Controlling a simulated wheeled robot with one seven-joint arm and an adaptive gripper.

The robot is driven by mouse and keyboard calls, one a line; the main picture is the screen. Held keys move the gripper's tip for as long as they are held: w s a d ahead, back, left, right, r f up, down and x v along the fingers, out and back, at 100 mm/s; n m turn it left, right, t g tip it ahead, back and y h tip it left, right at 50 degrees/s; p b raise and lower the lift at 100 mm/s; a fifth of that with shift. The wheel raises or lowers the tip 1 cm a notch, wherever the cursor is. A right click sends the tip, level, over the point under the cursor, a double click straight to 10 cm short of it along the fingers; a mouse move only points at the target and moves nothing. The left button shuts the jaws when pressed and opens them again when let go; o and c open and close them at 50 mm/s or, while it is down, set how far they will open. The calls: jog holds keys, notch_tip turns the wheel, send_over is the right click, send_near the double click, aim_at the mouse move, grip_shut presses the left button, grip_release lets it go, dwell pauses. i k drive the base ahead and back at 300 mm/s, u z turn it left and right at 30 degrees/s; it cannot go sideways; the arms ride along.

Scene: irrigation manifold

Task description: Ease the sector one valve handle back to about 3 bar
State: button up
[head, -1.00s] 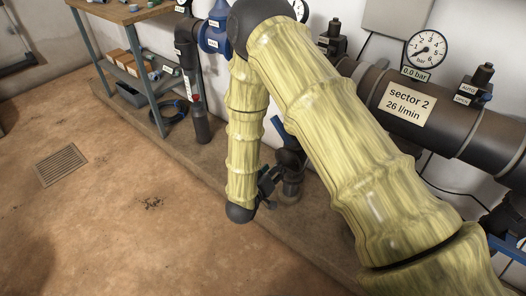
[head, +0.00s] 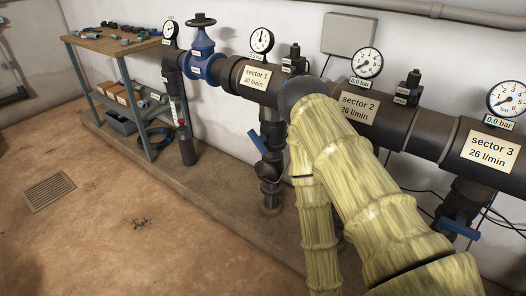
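The sector 1 valve handle (head: 254,140) is a blue lever, tilted, on the dark vertical pipe (head: 271,150) below the sector 1 sign (head: 257,78), which reads 30 l/min. The sector 1 gauge (head: 262,40) stands on the manifold above the sign. Its needle and the small plate below it are too small to read surely. My yellow-green arm crosses the middle of the head view, just right of the sector 1 pipe, and runs out at the bottom edge. My gripper is out of the picture. Nothing visible touches the handle.
Sector 2 (head: 358,107) and sector 3 (head: 489,150) signs both read 26 l/min, with gauges marked 0.0 bar. Sector 3's blue handle (head: 459,228) is at right. A blue gate valve (head: 202,52) and a workbench (head: 110,43) stand left. The floor at left is open.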

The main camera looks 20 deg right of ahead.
aim_at(258, 140)
jog(key=u, duration=1.45)
jog(key=i, duration=1.15)
jog(key=z, duration=0.75)
